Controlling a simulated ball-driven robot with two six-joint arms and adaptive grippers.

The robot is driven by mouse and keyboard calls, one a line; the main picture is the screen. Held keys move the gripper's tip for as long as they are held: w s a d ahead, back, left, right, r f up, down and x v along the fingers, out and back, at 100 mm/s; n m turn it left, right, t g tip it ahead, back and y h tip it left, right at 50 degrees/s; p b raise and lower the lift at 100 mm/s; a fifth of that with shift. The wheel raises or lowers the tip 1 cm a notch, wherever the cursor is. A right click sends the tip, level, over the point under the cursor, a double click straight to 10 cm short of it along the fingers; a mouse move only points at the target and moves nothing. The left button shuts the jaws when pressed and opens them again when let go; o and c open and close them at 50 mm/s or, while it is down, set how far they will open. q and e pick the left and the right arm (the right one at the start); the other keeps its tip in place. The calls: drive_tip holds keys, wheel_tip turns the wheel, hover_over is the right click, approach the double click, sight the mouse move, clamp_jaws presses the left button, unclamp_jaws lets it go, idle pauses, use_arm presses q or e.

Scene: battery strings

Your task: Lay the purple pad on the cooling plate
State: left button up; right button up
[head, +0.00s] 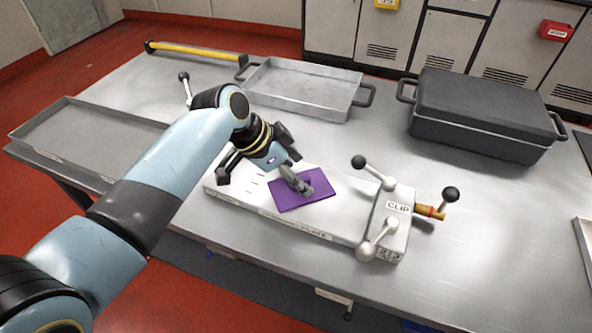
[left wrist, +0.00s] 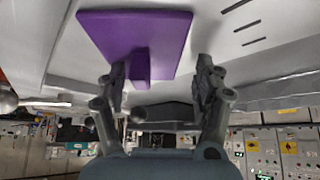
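The purple pad (head: 315,196) appears to lie flat on the pale slab (head: 232,194), at an angle to its edges, left of the CLIP block. The slab looks like the cooling plate. My left gripper (head: 303,187) is low over the pad. In the left wrist view, the pad (left wrist: 128,35) shows a raised purple tab (left wrist: 140,69) on its face. The fingers of my left gripper (left wrist: 163,80) stand wide apart, with the tab between them, nearer the left finger. They do not close on it. My right gripper is not in view.
The CLIP block (head: 398,206) with ball-ended levers stands on the slab's right end. A shallow metal tray (head: 300,100) and a dark lidded case (head: 480,112) stand behind. A grey tray (head: 80,140) is at left. The table at right is mostly clear.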

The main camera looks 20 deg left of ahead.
use_arm(q)
drive_tip(key=shift+r, duration=0.15)
drive_tip(key=shift+s+a+r, duration=0.1)
drive_tip(key=shift+a+r, duration=0.05)
drive_tip(key=shift+r, duration=0.15)
drive_tip(key=p+v, duration=0.1)
drive_tip(key=v, duration=1)
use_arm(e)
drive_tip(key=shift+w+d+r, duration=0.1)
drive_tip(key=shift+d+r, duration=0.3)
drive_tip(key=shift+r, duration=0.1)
use_arm(q)
drive_tip(key=shift+s+a+r, duration=0.1)
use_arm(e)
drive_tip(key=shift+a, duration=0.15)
